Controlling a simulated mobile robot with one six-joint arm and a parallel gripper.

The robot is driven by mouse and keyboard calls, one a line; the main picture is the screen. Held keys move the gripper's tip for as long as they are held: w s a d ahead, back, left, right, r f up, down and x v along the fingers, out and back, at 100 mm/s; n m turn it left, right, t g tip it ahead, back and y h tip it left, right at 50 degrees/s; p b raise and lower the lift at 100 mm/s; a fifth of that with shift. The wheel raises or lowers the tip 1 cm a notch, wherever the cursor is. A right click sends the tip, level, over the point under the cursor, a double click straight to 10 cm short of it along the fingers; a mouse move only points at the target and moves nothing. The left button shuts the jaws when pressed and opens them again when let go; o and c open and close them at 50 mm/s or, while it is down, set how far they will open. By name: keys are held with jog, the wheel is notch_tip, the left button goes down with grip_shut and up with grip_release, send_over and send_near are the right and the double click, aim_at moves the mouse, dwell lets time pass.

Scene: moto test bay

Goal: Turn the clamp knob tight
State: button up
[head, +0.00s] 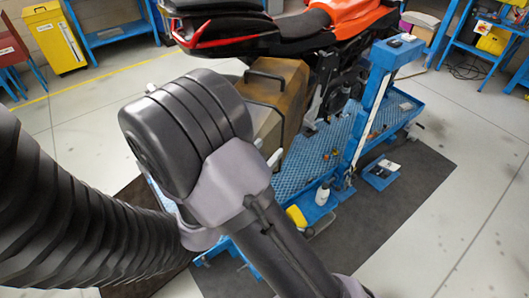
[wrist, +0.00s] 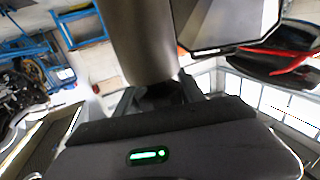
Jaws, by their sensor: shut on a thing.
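My gripper (wrist: 160,92) shows in the wrist view, with its dark fingers on either side of a dark thing. It is shut on this thing, which I take to be the clamp knob (wrist: 145,45). It looks like a smooth grey-brown rounded body rising from between the fingers to the top edge. The contact between fingers and knob is in shadow, and the knob's turn angle cannot be read. In the head view my arm covers the gripper and the knob.
An orange and black motorcycle (head: 345,15) stands over the blue lift platform (head: 300,170). A brown case (head: 275,95) sits close beside my arm. A blue post (head: 372,105) rises at right.

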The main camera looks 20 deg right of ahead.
dwell(0.3)
jog(key=o, duration=1.4)
jog(key=shift+c, duration=0.2)
jog(key=p+v, duration=0.4)
jog(key=v, duration=1.3)
jog(key=shift+a, duration=0.2)
jog(key=shift+s+f, duration=0.1)
